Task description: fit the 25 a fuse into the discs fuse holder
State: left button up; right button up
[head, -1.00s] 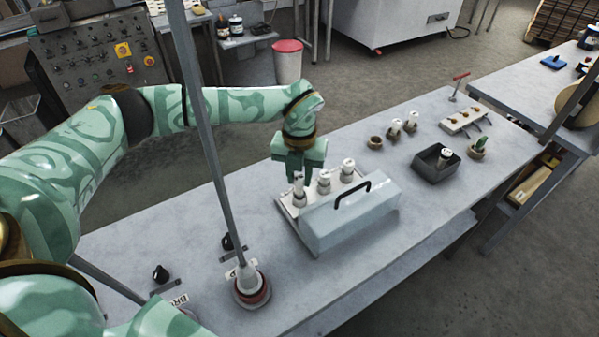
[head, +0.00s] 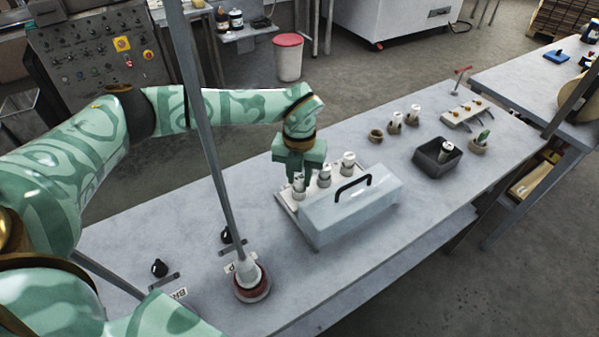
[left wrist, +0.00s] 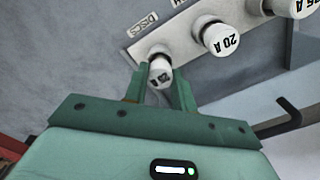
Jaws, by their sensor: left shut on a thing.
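My left gripper (head: 298,174) is shut on a white capped fuse (left wrist: 160,73) at the end of the fuse holder strip, beside the DISCS label (left wrist: 143,25). The fuse's number is upside down and partly cut off in the left wrist view; it looks like 25 but I cannot read it surely. It seems to sit at its holder, whose lower part is hidden by the cap and fingers. A 20 A fuse (left wrist: 220,38) stands beside it, and another capped fuse (left wrist: 295,6) is at the picture's edge. My right gripper is not in view.
A clear cover with a black handle (head: 350,208) stands right in front of the fuse strip. A dark grey bin (head: 437,161) holds a capped piece. Several loose fuses and holders (head: 395,122) stand behind. A post on a round base (head: 251,284) rises at the front left.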

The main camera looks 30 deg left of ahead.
pick_arm(q)
jog(key=shift+f, duration=0.25)
jog(key=o, duration=1.1)
jog(key=shift+c, duration=0.2)
notch_tip(320, 180, up, 16)
jog(key=p, duration=0.3)
jog(key=shift+r, duration=0.15)
